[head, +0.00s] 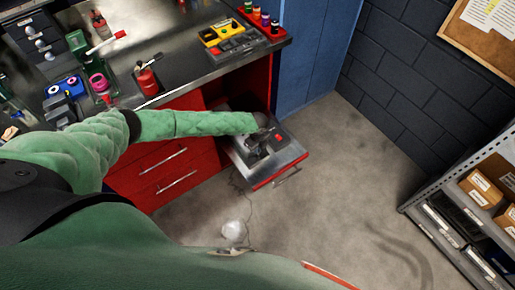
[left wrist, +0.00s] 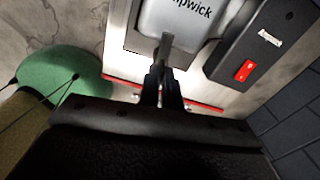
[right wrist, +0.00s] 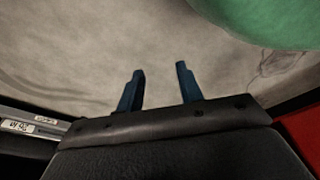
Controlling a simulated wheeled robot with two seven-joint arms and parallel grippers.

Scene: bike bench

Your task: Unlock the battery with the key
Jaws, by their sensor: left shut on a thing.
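My left gripper (head: 263,133) is over the open drawer (head: 291,160) in the head view. In the left wrist view its fingers (left wrist: 165,88) are shut on a thin grey piece, the key (left wrist: 167,50). The key's far end meets the edge of a light grey case (left wrist: 190,18) with lettering ending in "pwick", which looks like the battery. I cannot tell whether the key is in a lock or only in front of the case. My right gripper (right wrist: 160,80) is open and empty over the floor.
A dark box with a red switch (left wrist: 245,70) is beside the grey case. The red cabinet (head: 150,180) and its metal worktop (head: 185,60) are left of the drawer. A shelf with cartons (head: 480,188) stands at the right.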

